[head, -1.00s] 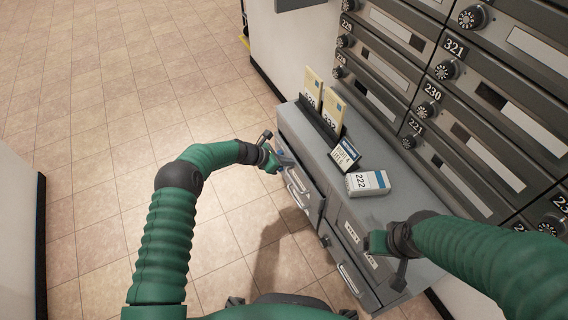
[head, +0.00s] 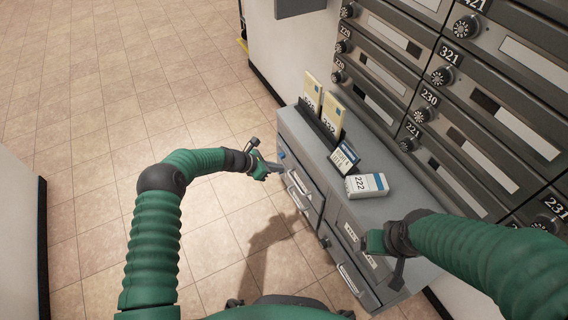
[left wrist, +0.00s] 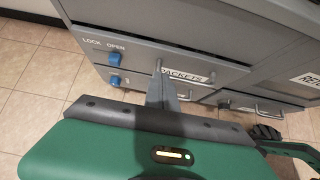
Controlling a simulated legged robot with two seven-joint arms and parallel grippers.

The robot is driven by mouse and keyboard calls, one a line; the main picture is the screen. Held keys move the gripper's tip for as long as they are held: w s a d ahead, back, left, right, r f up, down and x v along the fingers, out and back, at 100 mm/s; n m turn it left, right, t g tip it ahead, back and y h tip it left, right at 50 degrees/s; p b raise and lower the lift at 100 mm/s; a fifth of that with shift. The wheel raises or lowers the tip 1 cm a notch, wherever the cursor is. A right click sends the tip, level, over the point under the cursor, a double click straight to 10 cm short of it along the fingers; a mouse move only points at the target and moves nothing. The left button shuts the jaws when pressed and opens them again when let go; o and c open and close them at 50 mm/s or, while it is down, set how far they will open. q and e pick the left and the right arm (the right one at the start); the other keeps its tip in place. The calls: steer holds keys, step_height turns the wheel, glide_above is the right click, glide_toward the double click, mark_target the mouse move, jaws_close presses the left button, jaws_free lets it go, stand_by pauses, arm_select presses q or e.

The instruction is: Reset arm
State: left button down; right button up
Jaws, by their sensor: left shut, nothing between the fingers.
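My left gripper (head: 277,167) is shut and empty, just in front of the grey cabinet (head: 345,215). In the left wrist view its closed fingertips (left wrist: 160,78) are seen before the drawer labelled PACKETS (left wrist: 185,77); whether they touch it I cannot tell. My left arm is bent at the elbow. My right gripper (head: 388,262) hangs over the cabinet's near right end, mostly hidden by its own wrist, and its fingers are not clear.
A white and blue packet (head: 366,185) marked 222 lies on the cabinet top. Envelopes (head: 333,118) stand in a black rack beside a small card (head: 344,158). Numbered mailboxes (head: 470,135) rise behind. Blue latches (left wrist: 113,58) show on the cabinet front. Tiled floor (head: 110,90) is open at left.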

arm_select(q)
steer(key=p+v, duration=0.3)
steer(key=v, duration=0.4)
steer(key=s+a+r+m+g+y, duration=0.1)
steer(key=s+a+r+m+y, duration=0.15)
steer(key=s+r+m, duration=0.5)
steer(key=s+a+r+m+g+y, duration=0.1)
steer(key=s+a+r+m+y, duration=0.2)
steer(key=s+m, duration=0.8)
steer(key=s+a+r+m+g+y, duration=0.1)
steer(key=s+r+m+y, duration=0.1)
steer(key=s+r+m, duration=0.75)
steer(key=s+r+n+p, duration=0.3)
steer(key=r+p, duration=2.8)
steer(key=p, duration=0.2)
steer(key=shift+d, duration=0.15)
arm_select(e)
steer(key=w+v, duration=0.2)
steer(key=v, duration=1)
steer(key=w+r+v, duration=0.1)
steer(key=w+v, duration=0.2)
steer(key=v, duration=0.9)
steer(key=w+r+v, duration=0.1)
steer(key=w+v, duration=0.2)
steer(key=v, duration=1)
steer(key=shift+w, duration=0.3)
arm_select(q)
steer(key=shift+s+r+y, duration=0.1)
steer(key=shift+s+y, duration=0.1)
steer(key=shift+y, duration=0.05)
